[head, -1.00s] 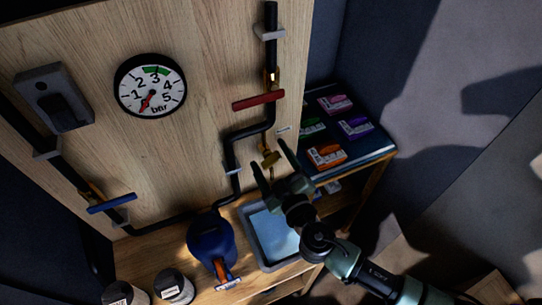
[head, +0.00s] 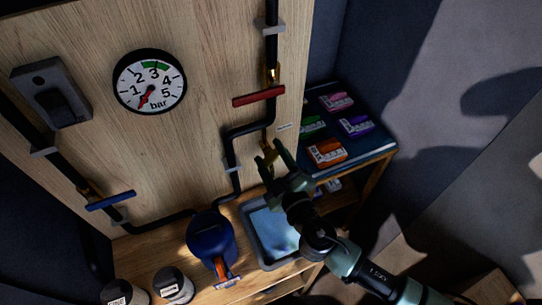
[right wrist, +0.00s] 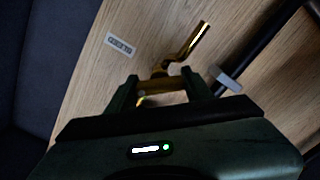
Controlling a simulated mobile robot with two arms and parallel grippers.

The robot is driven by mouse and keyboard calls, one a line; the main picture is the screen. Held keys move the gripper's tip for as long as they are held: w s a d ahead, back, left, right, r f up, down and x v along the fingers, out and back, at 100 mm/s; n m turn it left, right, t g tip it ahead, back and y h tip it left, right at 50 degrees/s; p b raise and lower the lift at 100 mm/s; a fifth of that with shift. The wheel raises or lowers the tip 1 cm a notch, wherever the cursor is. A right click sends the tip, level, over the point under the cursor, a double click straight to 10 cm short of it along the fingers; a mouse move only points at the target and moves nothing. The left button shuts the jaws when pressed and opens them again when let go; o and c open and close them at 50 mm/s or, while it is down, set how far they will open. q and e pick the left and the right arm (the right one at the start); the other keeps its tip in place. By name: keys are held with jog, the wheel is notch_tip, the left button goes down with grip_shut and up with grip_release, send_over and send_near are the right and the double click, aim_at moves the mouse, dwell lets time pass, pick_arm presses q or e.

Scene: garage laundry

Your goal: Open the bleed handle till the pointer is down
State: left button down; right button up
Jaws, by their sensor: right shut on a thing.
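The brass bleed valve with its handle (head: 268,153) is at the lower right of the wooden board. In the right wrist view its bent brass handle (right wrist: 187,46) slants up to the right. My right gripper (head: 271,156) is at the valve, with its fingers on either side of brass and shut on it; the fingers partly hide the grip. The round gauge (head: 150,82) is at the upper left of the board, marked in bar with a green band near 3. Its red pointer (head: 144,99) points down and slightly left, below the 1. My left gripper is not in view.
A red lever (head: 258,97) sits on the black pipe above the valve, and a blue lever (head: 110,201) is at lower left. A blue vessel (head: 211,240) and a grey tray (head: 268,263) stand below. Small boxes (head: 327,152) lie on the right shelf.

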aim_at(273, 162)
jog(key=o, duration=1.4)
jog(key=shift+s+d+f, duration=0.15)
jog(key=shift+s, duration=0.15)
jog(key=b+v, duration=0.3)
jog(key=v, duration=0.3)
jog(key=shift+s, duration=0.25)
jog(key=shift+s+d, duration=0.2)
jog(key=shift+s, duration=0.1)
